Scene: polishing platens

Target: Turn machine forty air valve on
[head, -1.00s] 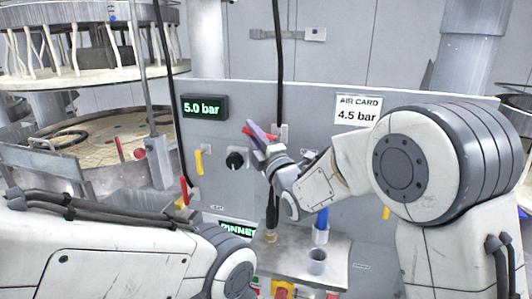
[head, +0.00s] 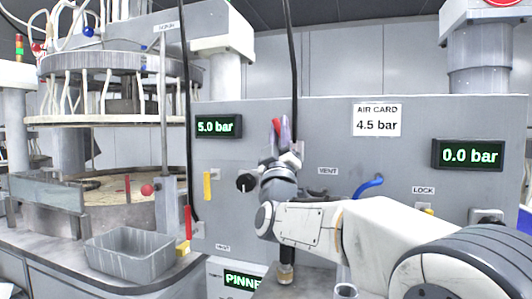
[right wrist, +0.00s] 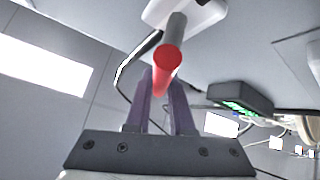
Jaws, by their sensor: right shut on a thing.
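My right gripper (head: 279,128) is at the grey wall panel, just left of the air card. Its purple fingers also show in the right wrist view (right wrist: 162,88), shut on a red-tipped valve handle (right wrist: 167,58). The handle's grey shaft runs up to a white fitting on the panel. In the head view a little of the red handle (head: 285,131) shows beside the fingers. The air card (head: 377,120) reads 4.5 bar. The left display (head: 218,126) reads 5.0 bar and the right display (head: 467,154) reads 0.0 bar. My left gripper is out of view.
A black knob (head: 246,183), a yellow handle (head: 208,186) and a red lever (head: 188,222) are left of my right arm. A blue handle (head: 368,185) is close above it. A grey bin (head: 130,257) stands on the left counter beside the round platen machine (head: 110,205).

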